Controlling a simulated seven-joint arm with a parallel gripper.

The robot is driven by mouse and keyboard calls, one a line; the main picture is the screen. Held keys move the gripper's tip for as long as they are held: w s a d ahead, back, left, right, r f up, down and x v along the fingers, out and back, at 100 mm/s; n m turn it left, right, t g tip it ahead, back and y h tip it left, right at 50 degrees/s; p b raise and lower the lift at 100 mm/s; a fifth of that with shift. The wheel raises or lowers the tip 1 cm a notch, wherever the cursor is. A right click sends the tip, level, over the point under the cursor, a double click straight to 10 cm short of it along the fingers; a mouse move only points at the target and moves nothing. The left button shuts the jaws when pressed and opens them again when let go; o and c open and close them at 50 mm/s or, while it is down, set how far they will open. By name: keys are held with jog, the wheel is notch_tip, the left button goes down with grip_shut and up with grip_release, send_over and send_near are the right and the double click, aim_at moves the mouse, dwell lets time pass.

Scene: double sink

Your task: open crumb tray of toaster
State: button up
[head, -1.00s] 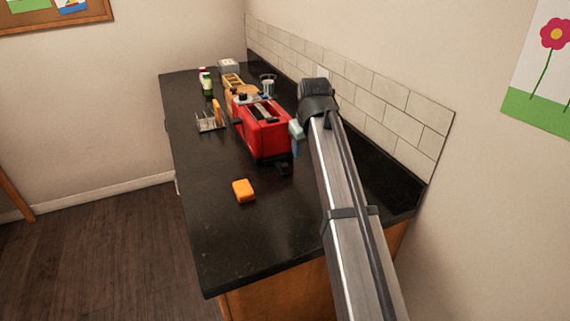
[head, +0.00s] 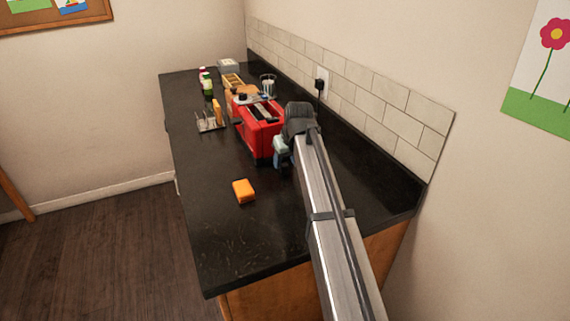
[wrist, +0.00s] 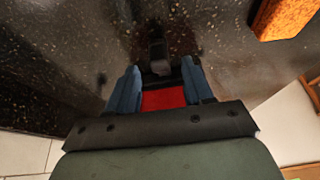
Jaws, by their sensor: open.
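The red toaster (head: 256,133) stands on the dark counter with its slots facing up; my gripper partly covers its near right end. My gripper (head: 281,151) is low at that end. In the wrist view the two blue-grey fingers of my gripper (wrist: 160,72) are spread apart, with a patch of the red toaster (wrist: 163,99) showing between them. A small dark grey piece (wrist: 158,58) lies between and just beyond the fingertips; I cannot tell whether it is the crumb tray's handle or the lever, or whether the fingers touch it.
An orange sponge (head: 243,190) lies on the counter (head: 245,245) in front of the toaster. A rack (head: 210,124), a green bottle (head: 207,86), a glass (head: 268,84) and a wooden box (head: 232,82) stand farther back.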

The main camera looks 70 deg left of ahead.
jog(key=shift+x, duration=1.35)
jog(key=shift+c, duration=0.4)
grip_shut()
